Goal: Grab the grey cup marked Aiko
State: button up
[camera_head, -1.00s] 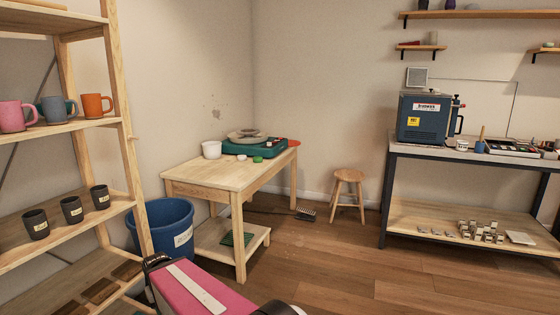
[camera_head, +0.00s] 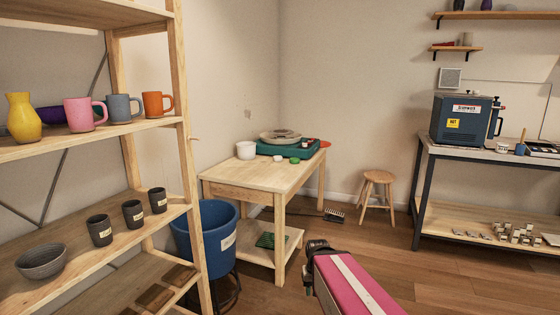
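Several dark grey cups with small pale name labels stand upright in a row on the middle shelf at left. They are a near cup (camera_head: 100,230), a middle cup (camera_head: 133,213) and a far cup (camera_head: 158,200). The writing on the labels is too small to read, so I cannot tell which is marked Aiko. A grey-blue mug (camera_head: 123,108) stands on the shelf above, with no label visible. My pink arm shows at the bottom, right of the shelves. My gripper's fingers are not visible.
The wooden shelf unit's front post (camera_head: 186,150) stands right of the cups. A grey bowl (camera_head: 41,260) sits left of them. A yellow vase (camera_head: 23,118), pink mug (camera_head: 84,114) and orange mug (camera_head: 157,104) stand above. A blue bucket (camera_head: 208,240) and wooden table (camera_head: 255,175) are right of the shelves.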

aim_at(158, 198)
jog(key=u, duration=1.4)
jog(key=l+u, duration=0.1)
jog(key=l, duration=0.2)
